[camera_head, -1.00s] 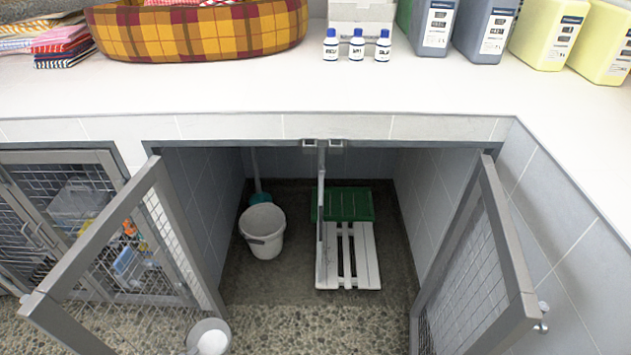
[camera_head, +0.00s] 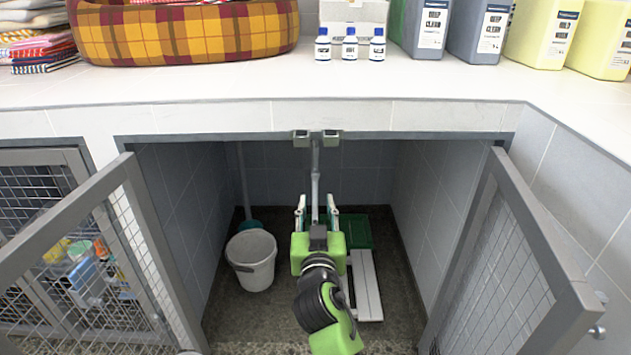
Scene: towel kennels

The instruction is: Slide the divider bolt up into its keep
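A thin grey upright (camera_head: 315,180), which looks like the divider with its bolt seen edge-on, stands in the middle of the kennel opening. Two small grey brackets (camera_head: 331,139) on the top edge look like the keep, and the upright's top shows between and just below them. I cannot tell how far the bolt reaches in. My green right gripper (camera_head: 316,208) is open, its two pale fingers apart on either side of the upright. The gripper body hides the lower part of the upright. My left gripper is not in view.
Mesh doors stand open at left (camera_head: 150,240) and right (camera_head: 510,250). A white bucket (camera_head: 252,262) is on the floor left of my gripper. The white counter (camera_head: 220,95) overhangs the opening.

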